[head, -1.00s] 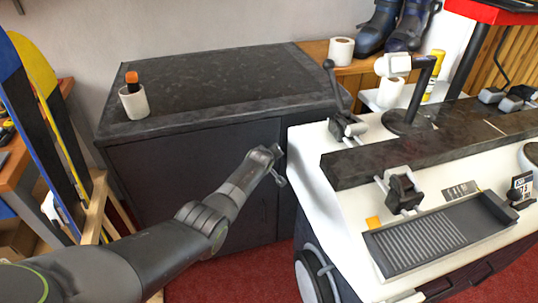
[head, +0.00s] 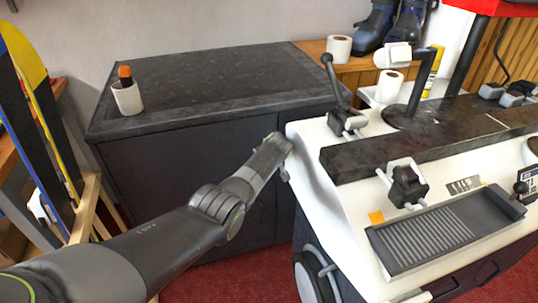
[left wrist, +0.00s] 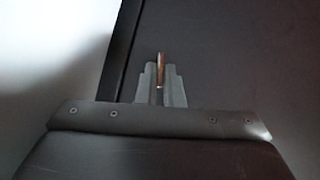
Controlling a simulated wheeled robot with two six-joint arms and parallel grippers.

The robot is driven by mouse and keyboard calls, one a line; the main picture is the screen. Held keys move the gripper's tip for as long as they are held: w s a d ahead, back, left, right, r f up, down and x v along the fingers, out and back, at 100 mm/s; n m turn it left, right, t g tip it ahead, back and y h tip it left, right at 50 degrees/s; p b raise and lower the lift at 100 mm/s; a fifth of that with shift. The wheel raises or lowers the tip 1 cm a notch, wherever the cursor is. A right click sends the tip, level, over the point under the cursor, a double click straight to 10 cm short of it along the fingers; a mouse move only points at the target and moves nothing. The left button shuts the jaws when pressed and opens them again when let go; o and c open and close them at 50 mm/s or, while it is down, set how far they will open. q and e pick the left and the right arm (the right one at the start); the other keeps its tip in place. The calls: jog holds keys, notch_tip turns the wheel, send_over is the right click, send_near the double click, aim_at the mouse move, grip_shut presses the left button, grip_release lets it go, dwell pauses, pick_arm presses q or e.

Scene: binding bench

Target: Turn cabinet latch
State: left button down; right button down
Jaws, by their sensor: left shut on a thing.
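The dark cabinet (head: 150,165) stands at the left with its front doors facing me. My left gripper (left wrist: 160,84) is at the cabinet front, shut on a thin, brass-coloured latch (left wrist: 161,62) that stands upright between its two grey fingers in the left wrist view. In the head view the gripper end of my left arm is beside the white bench's left corner, and the latch is hidden there by my arm and the bench. My right gripper is not in view.
The white bench (head: 313,165) with clamps and a ribbed tray (head: 450,230) stands close on the right of my left gripper. A white cup (head: 127,98) with an orange-capped thing stands on the cabinet top. Skis (head: 50,130) lean at the left.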

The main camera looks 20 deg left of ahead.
pick_arm(q)
jog(key=c, duration=1.6)
grip_release()
jog(key=shift+o, duration=0.2)
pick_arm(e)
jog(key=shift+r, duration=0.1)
